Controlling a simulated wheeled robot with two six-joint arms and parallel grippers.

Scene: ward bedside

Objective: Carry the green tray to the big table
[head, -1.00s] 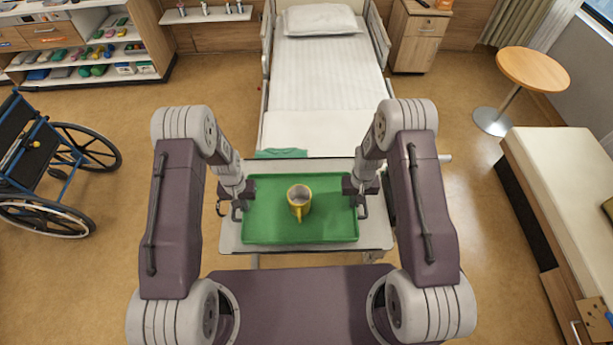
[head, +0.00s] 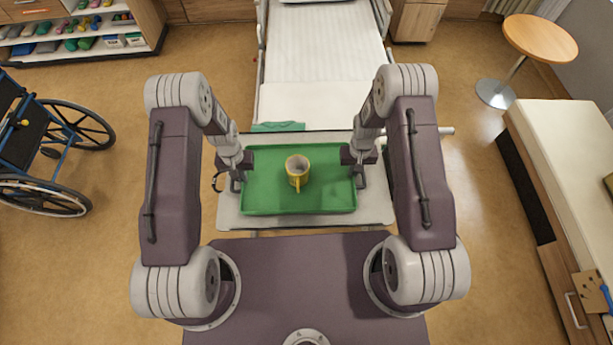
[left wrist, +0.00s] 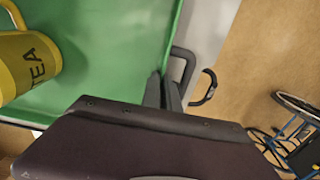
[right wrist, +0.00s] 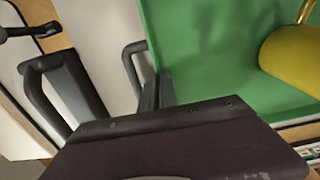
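The green tray (head: 265,200) is level above or on the pale overbed table (head: 385,210) at the foot of the bed. I cannot tell whether it touches the tabletop. A yellow mug (head: 298,172) stands upright near the tray's middle; the left wrist view shows its "TEA" lettering (left wrist: 38,65). My left gripper (head: 238,178) is at the tray's left side, its fingers closed on the dark loop handle (left wrist: 187,60). My right gripper (head: 360,175) is likewise closed on the right handle (right wrist: 130,60). No table clearly identifiable as the big table shows.
The bed (head: 320,75) lies straight ahead beyond the overbed table. A wheelchair (head: 50,145) stands at left, a small round table (head: 540,38) at back right, and a padded bench (head: 560,160) at right. Shelves (head: 80,35) are at back left. Floor is open on both sides.

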